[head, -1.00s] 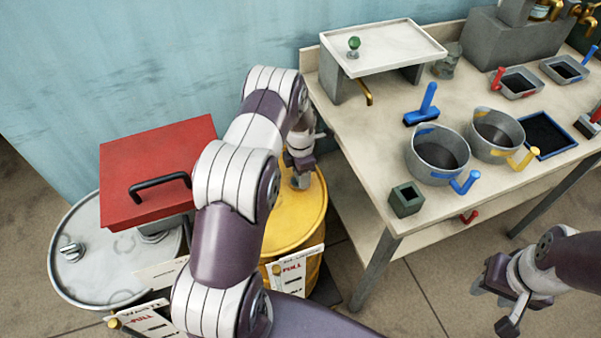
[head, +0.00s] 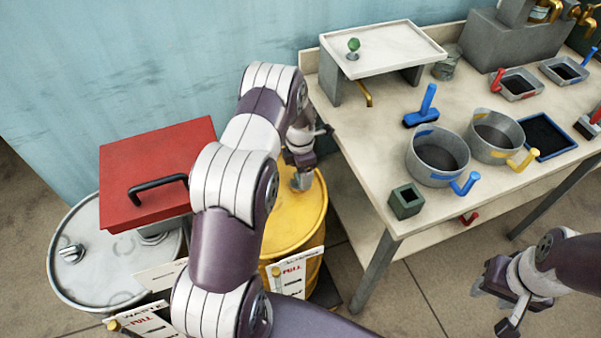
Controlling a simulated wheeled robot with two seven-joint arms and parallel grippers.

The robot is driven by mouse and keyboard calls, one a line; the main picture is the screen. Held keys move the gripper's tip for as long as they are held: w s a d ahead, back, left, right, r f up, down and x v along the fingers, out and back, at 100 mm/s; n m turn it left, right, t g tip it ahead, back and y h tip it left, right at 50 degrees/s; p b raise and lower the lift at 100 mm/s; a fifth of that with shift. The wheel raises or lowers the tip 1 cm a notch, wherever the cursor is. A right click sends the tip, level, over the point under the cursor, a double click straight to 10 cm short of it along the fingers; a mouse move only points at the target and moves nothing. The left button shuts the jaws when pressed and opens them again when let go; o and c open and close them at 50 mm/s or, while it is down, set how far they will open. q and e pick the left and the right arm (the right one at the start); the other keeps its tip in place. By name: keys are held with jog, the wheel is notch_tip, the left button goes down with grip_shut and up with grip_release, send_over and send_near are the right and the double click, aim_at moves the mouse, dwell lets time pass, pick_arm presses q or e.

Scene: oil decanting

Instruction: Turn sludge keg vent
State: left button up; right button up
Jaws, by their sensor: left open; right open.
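A yellow keg (head: 290,221) stands on the floor left of the workbench, partly hidden behind my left arm. A small grey metal vent fitting (head: 301,182) sits on its top. My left gripper (head: 301,168) points down just above this fitting, with open jaws; I cannot tell whether they touch it. A white-grey keg (head: 95,285) stands at the left, with another small metal fitting (head: 71,252) on its lid. The keg labels are too small to read fully, so I cannot tell which is the sludge keg. My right gripper (head: 493,309) is open and empty at the lower right.
A red box lid with a black handle (head: 160,172) covers part of the white-grey keg. The workbench (head: 385,185) holds grey pots (head: 437,155), a white tray stand (head: 390,45) and a small dark green box (head: 406,201).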

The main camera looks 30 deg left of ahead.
pick_arm(q)
notch_tip(320, 180, up, 11)
jog(key=shift+b, duration=0.3)
